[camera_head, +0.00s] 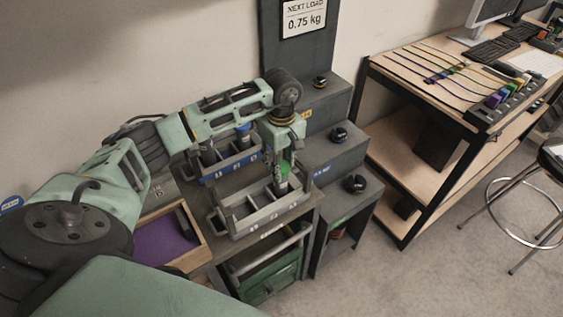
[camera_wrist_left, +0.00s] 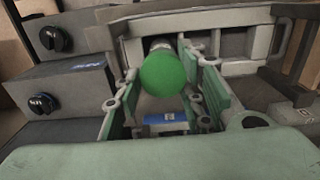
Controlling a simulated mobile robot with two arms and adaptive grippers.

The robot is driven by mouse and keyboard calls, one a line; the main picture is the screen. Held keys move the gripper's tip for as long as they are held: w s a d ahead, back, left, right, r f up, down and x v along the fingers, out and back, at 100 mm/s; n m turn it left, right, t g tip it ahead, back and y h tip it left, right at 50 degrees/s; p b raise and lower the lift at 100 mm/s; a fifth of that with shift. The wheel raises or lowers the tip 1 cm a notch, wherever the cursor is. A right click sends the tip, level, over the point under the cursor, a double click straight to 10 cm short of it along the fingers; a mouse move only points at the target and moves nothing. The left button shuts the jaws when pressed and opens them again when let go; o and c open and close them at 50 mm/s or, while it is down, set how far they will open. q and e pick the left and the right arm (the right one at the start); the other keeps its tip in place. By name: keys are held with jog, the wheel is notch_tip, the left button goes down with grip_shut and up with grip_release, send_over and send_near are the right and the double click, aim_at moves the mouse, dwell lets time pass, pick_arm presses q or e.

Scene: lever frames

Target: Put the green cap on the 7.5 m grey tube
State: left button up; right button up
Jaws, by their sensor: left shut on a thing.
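The green cap (camera_head: 284,168) is between the fingers of my left gripper (camera_head: 283,162), which is shut on it. In the left wrist view the cap (camera_wrist_left: 163,73) is a round green dome between the gripper's green-padded fingers (camera_wrist_left: 163,100). A grey tube (camera_head: 281,187) stands upright in the right end of the grey rack (camera_head: 240,233), directly under the cap. The tube's light top (camera_wrist_left: 162,45) shows just behind the cap in the wrist view. I cannot tell whether the cap is fully seated on it. My right gripper is not in view.
A second rack (camera_head: 215,178) with a blue front strip stands behind, holding a tube with a blue cap (camera_head: 243,128) and another dark-topped tube. A purple-lined tray (camera_head: 165,240) lies left. Dark stepped blocks with black knobs (camera_head: 355,183) stand close on the right.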

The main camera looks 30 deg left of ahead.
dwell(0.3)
pick_arm(q)
jog(key=o, duration=0.9)
jog(key=shift+o, duration=0.2)
notch_tip(320, 180, up, 12)
